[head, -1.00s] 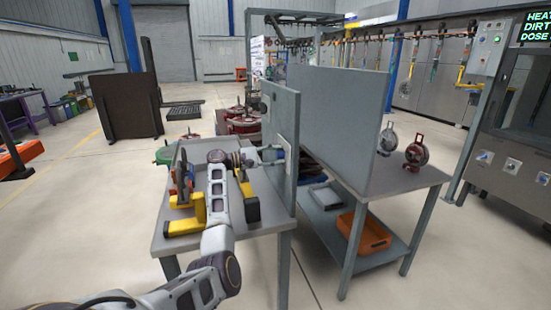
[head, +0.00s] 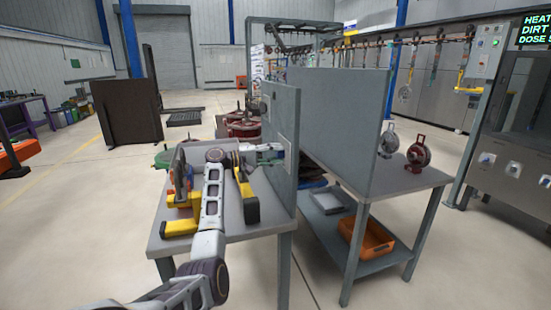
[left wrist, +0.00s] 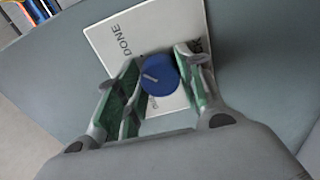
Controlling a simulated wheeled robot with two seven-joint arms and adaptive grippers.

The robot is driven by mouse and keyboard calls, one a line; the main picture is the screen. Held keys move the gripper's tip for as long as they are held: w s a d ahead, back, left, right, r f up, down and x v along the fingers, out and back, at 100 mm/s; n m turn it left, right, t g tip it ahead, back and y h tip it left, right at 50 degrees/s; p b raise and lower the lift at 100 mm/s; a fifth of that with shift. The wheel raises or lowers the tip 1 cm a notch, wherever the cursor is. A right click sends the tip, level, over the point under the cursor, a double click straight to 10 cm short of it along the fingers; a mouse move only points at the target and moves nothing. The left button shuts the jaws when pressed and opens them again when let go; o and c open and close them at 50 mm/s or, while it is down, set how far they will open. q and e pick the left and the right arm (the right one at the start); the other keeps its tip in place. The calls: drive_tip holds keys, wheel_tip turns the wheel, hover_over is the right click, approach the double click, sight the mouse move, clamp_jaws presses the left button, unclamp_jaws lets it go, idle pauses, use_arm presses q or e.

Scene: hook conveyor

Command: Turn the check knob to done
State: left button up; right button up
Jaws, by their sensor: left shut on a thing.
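The check knob (left wrist: 158,74) is a round blue knob with a white pointer mark, on a white plate (left wrist: 118,28) fixed to a grey upright panel (left wrist: 248,60). The plate carries the word DONE near its upper left, and other lettering is partly covered. In the left wrist view the pointer mark lies on the knob's left side. My left gripper (left wrist: 157,85) is shut on the knob, one green-padded finger on each side. In the head view the left gripper (head: 277,154) reaches the panel's left face, and the knob is mostly hidden there. My right gripper is not in view.
Below my left arm is a grey table (head: 265,222) with yellow-handled tools (head: 180,227). Right of the panel, another table (head: 425,178) holds two round gauge-like devices (head: 418,153). An orange bin (head: 368,240) sits on its lower shelf.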

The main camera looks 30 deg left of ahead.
use_arm(q)
drive_tip(key=shift+f+m+b, duration=0.25)
drive_tip(key=shift+m+b, duration=0.45)
drive_tip(key=shift+m, duration=0.6)
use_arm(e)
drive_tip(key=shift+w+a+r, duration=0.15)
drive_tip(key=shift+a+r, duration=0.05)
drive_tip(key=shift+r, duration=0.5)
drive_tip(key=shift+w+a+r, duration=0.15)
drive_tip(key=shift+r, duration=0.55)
use_arm(q)
drive_tip(key=o, duration=1)
drive_tip(key=shift+r, duration=0.1)
drive_tip(key=shift+r, duration=0.1)
